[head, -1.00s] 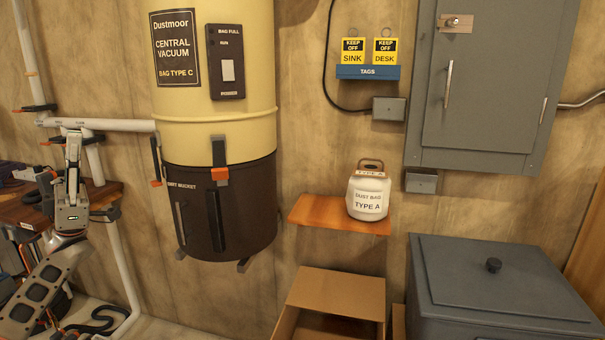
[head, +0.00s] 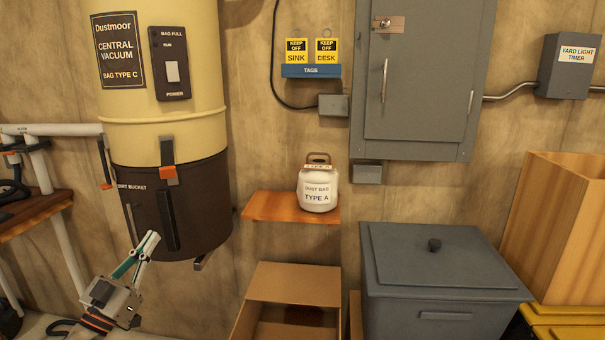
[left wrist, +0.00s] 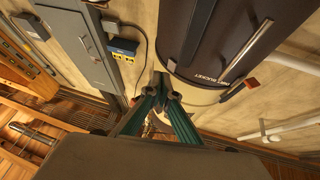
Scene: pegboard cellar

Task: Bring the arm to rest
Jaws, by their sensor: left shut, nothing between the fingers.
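My left gripper (head: 148,243) is at the lower left of the head view, fingers pointing up and to the right, in front of the lower edge of the vacuum's dark dirt bucket (head: 190,212). Its fingers are shut with nothing between them. In the left wrist view the green fingers (left wrist: 161,88) come together below the dark bucket, which shows upper right (left wrist: 232,35). I cannot tell from the pictures how far the fingertips are from the bucket. My right gripper is not in view.
A dust bag jar labelled Type A (head: 317,190) stands on a small wooden shelf (head: 262,207). Below are an open cardboard box (head: 296,273) and a grey lidded bin (head: 445,290). A grey cabinet (head: 422,90) hangs above. A wooden bench (head: 35,213) is at far left.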

